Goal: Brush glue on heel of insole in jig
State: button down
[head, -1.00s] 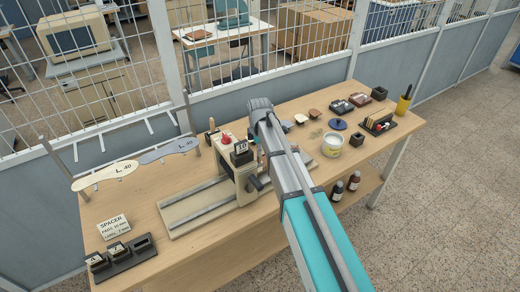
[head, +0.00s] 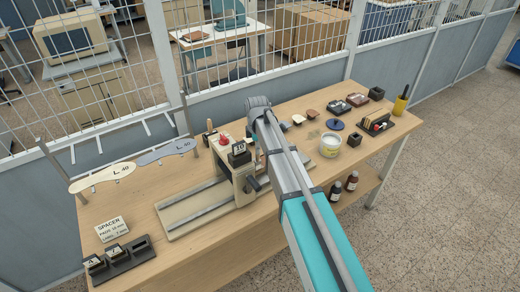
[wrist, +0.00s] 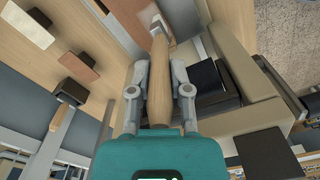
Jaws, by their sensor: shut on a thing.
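My gripper (wrist: 160,72) is shut on the wooden handle of a brush (wrist: 159,103). In the wrist view the brush points away from me, with a metal collar and a pale tip near the top edge. In the head view my arm hides the gripper and most of the brush. A cream press (head: 238,175) with long rails stands on the table beside my arm's end. An insole in a jig cannot be made out. Insole-shaped plates marked L.40, one cream (head: 103,178) and one grey (head: 167,151), hang at the left. An open white tub (head: 330,145) stands right of my arm.
A spacer sign (head: 112,229) and a black block holder (head: 119,259) sit at the table's front left. A blue lid (head: 335,124), a black rack (head: 376,124) and a yellow cup (head: 400,106) stand at the right. A mesh fence runs behind.

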jog(key=shift+w+a, duration=0.55)
jog(key=shift+w, duration=0.25)
jog(key=shift+w+a, duration=0.1)
jog(key=shift+w, duration=0.05)
jog(key=shift+w+a, duration=0.4)
jog(key=shift+w, duration=0.2)
jog(key=shift+w+a, duration=0.4)
jog(key=shift+w, duration=0.2)
jog(key=shift+w+d, duration=0.3)
jog(key=shift+d, duration=0.15)
jog(key=shift+s, duration=0.15)
jog(key=shift+s+d, duration=0.45)
jog(key=shift+s, duration=0.2)
jog(key=shift+s+d, duration=0.45)
jog(key=shift+s, duration=0.15)
